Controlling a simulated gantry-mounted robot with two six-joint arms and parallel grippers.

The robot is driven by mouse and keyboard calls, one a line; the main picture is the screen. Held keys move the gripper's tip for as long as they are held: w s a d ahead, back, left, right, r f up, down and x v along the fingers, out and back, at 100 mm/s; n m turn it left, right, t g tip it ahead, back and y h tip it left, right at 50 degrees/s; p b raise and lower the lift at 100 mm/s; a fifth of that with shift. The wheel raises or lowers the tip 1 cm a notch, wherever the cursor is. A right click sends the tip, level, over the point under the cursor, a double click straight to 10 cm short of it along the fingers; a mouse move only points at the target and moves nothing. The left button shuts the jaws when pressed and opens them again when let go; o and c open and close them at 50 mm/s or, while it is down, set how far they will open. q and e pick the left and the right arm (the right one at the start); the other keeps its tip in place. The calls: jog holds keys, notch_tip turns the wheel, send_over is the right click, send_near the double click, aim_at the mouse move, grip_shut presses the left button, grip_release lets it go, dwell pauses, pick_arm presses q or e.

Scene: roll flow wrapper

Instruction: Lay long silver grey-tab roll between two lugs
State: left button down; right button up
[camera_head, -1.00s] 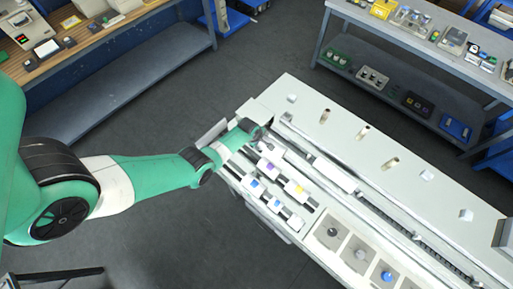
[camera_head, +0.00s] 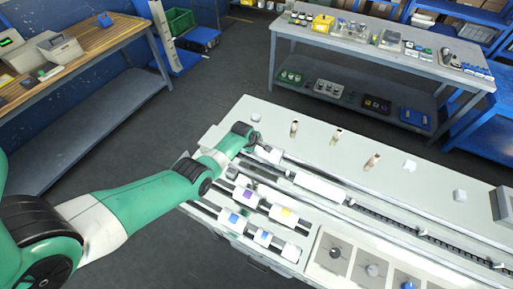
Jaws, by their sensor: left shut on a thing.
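My left gripper (camera_head: 247,153) is at the far left end of the white machine, over the start of its conveyor channel. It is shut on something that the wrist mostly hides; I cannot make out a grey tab. A white cylindrical piece (camera_head: 268,154) shows just right of the gripper. The channel with its dark lug chain (camera_head: 375,215) runs from there to the lower right; the individual lugs are too small to tell apart. My right gripper is not in view.
A rack in front of the channel holds white rolls with purple (camera_head: 247,195), yellow (camera_head: 284,212) and blue (camera_head: 235,218) tabs. A long white block (camera_head: 320,188) lies along the channel. Several pegs (camera_head: 335,136) stand behind it. Grey knob panels (camera_head: 333,252) are in front.

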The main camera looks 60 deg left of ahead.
pick_arm(q)
jog(key=shift+f+b, duration=3.55)
jog(key=shift+f, duration=0.35)
jog(key=shift+f+b, duration=0.3)
grip_release()
jog(key=shift+w+a, duration=0.1)
jog(key=shift+f, duration=0.2)
jog(key=p+v, duration=1.2)
jog(key=p, duration=0.2)
jog(key=shift+p, duration=0.3)
